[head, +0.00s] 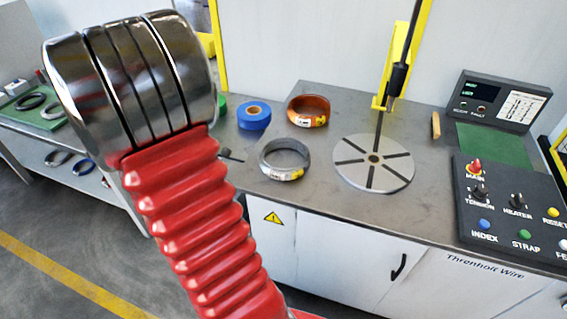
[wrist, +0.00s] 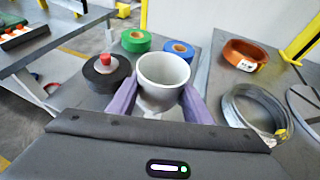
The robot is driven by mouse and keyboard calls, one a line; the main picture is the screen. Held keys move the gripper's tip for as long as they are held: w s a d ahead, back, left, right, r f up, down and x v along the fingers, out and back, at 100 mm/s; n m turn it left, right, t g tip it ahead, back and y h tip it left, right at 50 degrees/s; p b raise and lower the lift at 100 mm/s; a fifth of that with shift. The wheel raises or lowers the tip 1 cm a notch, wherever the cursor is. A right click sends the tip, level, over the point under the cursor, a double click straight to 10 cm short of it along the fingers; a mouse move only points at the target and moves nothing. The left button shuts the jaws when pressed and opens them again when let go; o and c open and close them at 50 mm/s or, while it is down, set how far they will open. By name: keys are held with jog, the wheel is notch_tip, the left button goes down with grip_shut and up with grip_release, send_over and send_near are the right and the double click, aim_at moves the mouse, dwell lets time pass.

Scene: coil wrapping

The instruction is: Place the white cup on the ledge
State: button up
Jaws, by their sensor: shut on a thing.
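The white cup (wrist: 163,72) shows in the wrist view, upright with its mouth facing up, between the purple fingers of my gripper (wrist: 160,90). The fingers touch it on its left and right sides and are shut on it. The lower part of the cup is partly hidden by the wrist housing. The cup and gripper do not show in the head view, where my arm fills the left side. I cannot tell which surface is the ledge.
The grey bench (head: 330,198) carries a blue tape roll (head: 254,116), an orange coil (head: 308,111), a grey coil (head: 285,160), a slotted turntable (head: 373,163) and a control panel (head: 515,210). A black spool (wrist: 106,74) with a red knob and a green roll (wrist: 136,40) are near the cup.

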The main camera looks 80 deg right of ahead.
jog(key=s+d+m+g, duration=0.4)
jog(key=s, duration=0.8)
jog(key=s+d+r+m+g+y, duration=0.1)
jog(key=s+d+m+g, duration=0.2)
jog(key=s, duration=0.9)
jog(key=d+g, duration=0.2)
jog(key=shift+d+r+m, duration=0.15)
jog(key=shift+d+m, duration=0.15)
jog(key=shift+m, duration=0.1)
send_over(284, 162)
jog(key=shift+f, duration=2.95)
jog(key=shift+f, duration=0.1)
jog(key=shift+f, duration=1.95)
jog(key=shift+f, duration=0.1)
jog(key=o, duration=0.8)
